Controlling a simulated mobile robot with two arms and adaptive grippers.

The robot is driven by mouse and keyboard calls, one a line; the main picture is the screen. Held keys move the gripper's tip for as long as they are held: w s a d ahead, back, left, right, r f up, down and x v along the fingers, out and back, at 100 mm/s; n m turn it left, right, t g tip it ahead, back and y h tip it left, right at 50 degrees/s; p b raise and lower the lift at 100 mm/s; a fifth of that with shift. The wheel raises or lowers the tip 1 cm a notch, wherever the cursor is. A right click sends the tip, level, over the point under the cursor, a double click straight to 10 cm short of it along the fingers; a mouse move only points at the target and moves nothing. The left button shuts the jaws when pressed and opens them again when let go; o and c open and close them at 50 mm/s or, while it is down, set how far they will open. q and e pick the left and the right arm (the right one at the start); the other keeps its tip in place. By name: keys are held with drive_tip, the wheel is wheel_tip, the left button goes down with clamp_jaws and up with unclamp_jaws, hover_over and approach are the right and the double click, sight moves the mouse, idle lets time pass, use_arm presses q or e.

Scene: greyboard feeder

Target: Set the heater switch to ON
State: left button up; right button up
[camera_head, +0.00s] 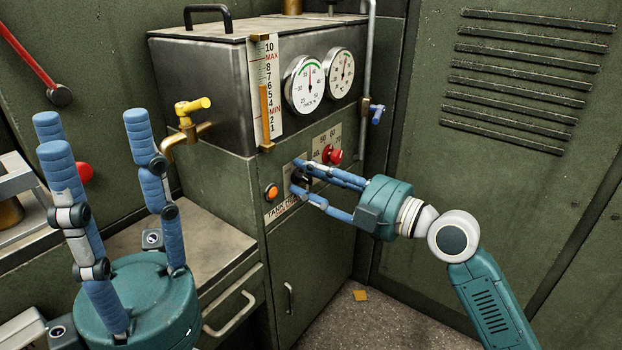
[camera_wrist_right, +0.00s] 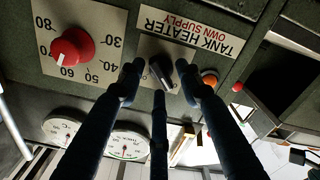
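The heater switch is a black knob (camera_wrist_right: 161,72) on a pale plate labelled TANK HEATER, OWN SUPPLY. In the upside-down right wrist view, the knob sits slightly tilted with a pale mark on it. No ON or OFF lettering is readable. In the head view, the switch (camera_head: 298,178) is partly hidden by my fingers. My right gripper (camera_head: 298,176) is at the panel, its fingertips on either side of the knob. The right wrist view shows small gaps between these fingers (camera_wrist_right: 161,78) and the knob. My left gripper (camera_head: 92,130) is open and empty, fingers pointing up.
A red dial knob (camera_head: 333,155) is beside the switch, and an orange lamp (camera_head: 271,192) is on its other side. A brass tap (camera_head: 188,120) sticks out of the tank (camera_head: 205,80). Gauges (camera_head: 304,85) are above. A bench (camera_head: 205,235) is near my left gripper.

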drive_tip(key=c, duration=0.8)
drive_tip(key=shift+r, duration=0.1)
drive_tip(key=shift+c, duration=0.4)
